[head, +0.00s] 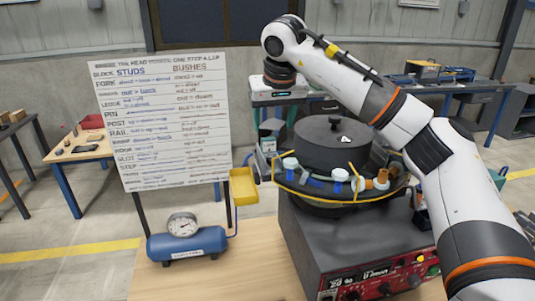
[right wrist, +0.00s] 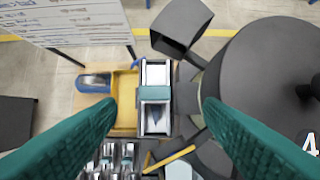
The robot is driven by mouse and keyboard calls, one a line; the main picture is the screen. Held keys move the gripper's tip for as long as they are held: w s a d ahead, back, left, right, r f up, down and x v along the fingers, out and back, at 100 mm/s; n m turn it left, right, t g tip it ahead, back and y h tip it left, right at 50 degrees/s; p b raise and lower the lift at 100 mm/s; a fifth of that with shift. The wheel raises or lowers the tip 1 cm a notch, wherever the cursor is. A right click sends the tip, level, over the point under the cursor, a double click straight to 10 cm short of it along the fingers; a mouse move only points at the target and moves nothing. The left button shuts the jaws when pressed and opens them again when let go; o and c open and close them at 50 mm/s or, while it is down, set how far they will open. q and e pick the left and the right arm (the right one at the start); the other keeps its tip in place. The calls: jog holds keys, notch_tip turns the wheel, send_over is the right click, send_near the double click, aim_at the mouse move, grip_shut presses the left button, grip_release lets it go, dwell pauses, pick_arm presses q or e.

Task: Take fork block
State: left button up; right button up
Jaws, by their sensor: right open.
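My right gripper (right wrist: 160,103) is open, its two teal fingers spread wide at the left and right of the right wrist view. Between and beyond them is a pale grey channel-shaped piece (right wrist: 155,72) with a teal band across it; I cannot tell whether it is the fork block or part of a fixture. Nothing shows gripped between the fingers. In the head view my right arm arches over the black bowl feeder (head: 335,143), with several small blue, white and orange pieces around its rim. My left gripper is not in view.
A yellow tray (head: 243,186) sits left of the feeder and shows in the wrist view (right wrist: 125,100). A whiteboard (head: 163,120) with block names, including FORK, stands behind a blue tank with a gauge (head: 186,240). The wooden tabletop is clear at front left.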

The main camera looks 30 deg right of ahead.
aim_at(268, 138)
jog(key=x, duration=0.3)
jog(key=shift+w+f+p, duration=0.15)
jog(key=shift+f+p, duration=0.05)
jog(key=shift+p, duration=0.1)
jog(key=shift+w+f+p, duration=0.25)
jog(key=shift+f+p, duration=0.2)
jog(key=shift+f, duration=0.1)
jog(key=p+x, duration=0.1)
jog(key=x, duration=0.2)
jog(key=shift+w+a+f, duration=0.15)
jog(key=shift+w+f, duration=0.05)
jog(key=shift+f, duration=0.1)
jog(key=shift+w+f, duration=0.15)
jog(key=shift+f, duration=0.15)
jog(key=shift+r, duration=0.1)
jog(key=c, duration=1.2)
